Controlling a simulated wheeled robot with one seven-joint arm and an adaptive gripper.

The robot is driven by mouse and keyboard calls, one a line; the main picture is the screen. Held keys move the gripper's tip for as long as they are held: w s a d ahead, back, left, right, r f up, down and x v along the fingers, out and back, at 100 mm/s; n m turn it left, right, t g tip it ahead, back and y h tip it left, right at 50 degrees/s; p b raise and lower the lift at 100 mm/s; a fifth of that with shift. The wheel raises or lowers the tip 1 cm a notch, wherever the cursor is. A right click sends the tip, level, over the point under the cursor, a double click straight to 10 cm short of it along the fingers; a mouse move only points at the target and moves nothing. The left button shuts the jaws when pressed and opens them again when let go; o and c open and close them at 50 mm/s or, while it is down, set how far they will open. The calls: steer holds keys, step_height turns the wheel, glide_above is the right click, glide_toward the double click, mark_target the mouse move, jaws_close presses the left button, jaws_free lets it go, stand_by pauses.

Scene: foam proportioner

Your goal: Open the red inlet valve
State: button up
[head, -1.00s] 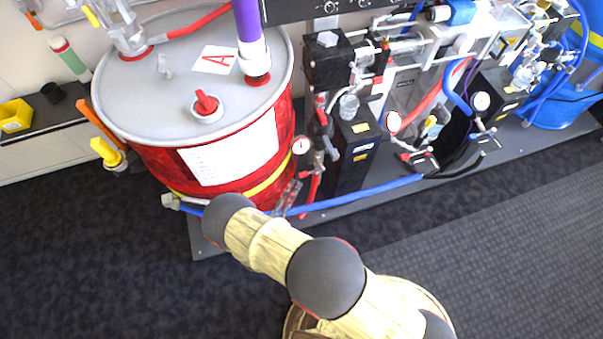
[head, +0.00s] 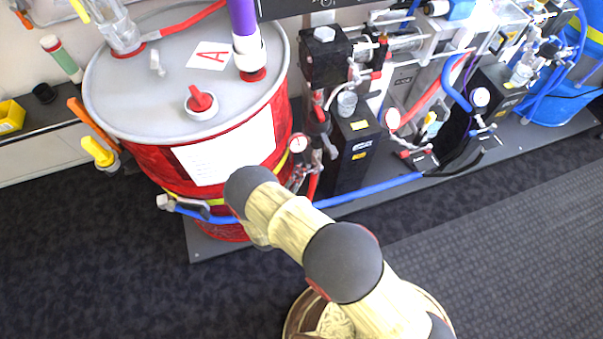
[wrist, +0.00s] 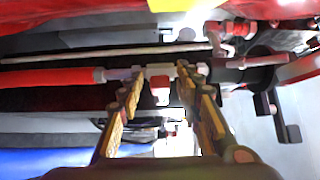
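In the wrist view, the two yellowish fingers of my gripper (wrist: 158,82) are apart. Between their tips is a pale fitting with a small red piece (wrist: 160,88), on a line joined at its left to a red hose (wrist: 55,77). I take this fitting to be the red inlet valve, but its handle's position is unclear. I cannot tell whether the fingers touch it. In the head view, my arm's end covers most of the gripper, beside the red drum (head: 228,147). Small valve fittings near the round gauge (head: 298,143) are partly hidden.
A blue hose (head: 370,188) runs low along the front of the grey base plate (head: 215,245). Black pump blocks (head: 352,150) stand right of the drum. A yellow-handled fitting (head: 98,150) sticks out at the drum's left. The dark floor in front is clear.

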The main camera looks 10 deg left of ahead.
steer(key=shift+c, duration=1.2)
jaws_close()
